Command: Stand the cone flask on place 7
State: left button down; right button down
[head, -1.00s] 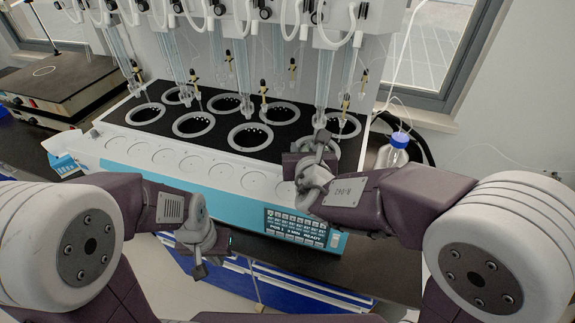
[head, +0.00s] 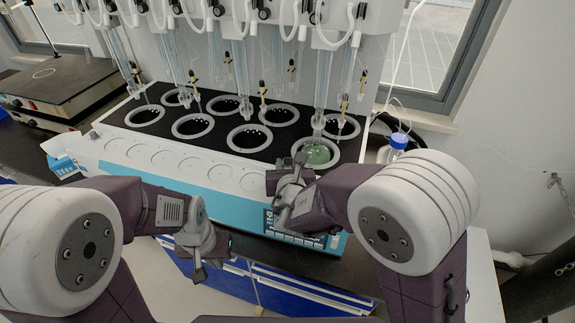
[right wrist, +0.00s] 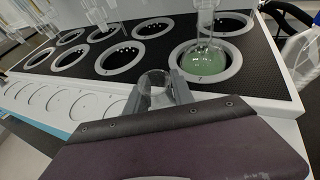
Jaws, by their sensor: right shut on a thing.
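My right gripper (head: 285,172) is at the front white ledge, just in front of the right-hand well of the distiller. In the right wrist view its fingers (right wrist: 159,91) are shut on a clear glass vessel (right wrist: 153,84), which seems to be the cone flask. Only its upper part shows; the fingers and palm hide the rest. The ledge (head: 120,165) bears a row of round marked places; I cannot read their numbers, so I cannot single out place 7. My left gripper (head: 197,262) hangs low at the front of the bench, apart from the ledge; its jaws are unclear.
A vessel with green liquid (right wrist: 203,62) sits in the front right well, under a glass tube (head: 322,90). Other dark wells look empty. A blue-capped bottle (head: 397,143) stands to the right. Glass tubes hang over the wells. A hotplate (head: 55,85) is far left.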

jog(key=c, duration=1.1)
grip_release()
jog(key=shift+r+p, duration=0.25)
jog(key=shift+p, duration=0.2)
jog(key=v, duration=1.1)
jog(key=shift+s+d, duration=0.1)
jog(key=shift+s, duration=0.3)
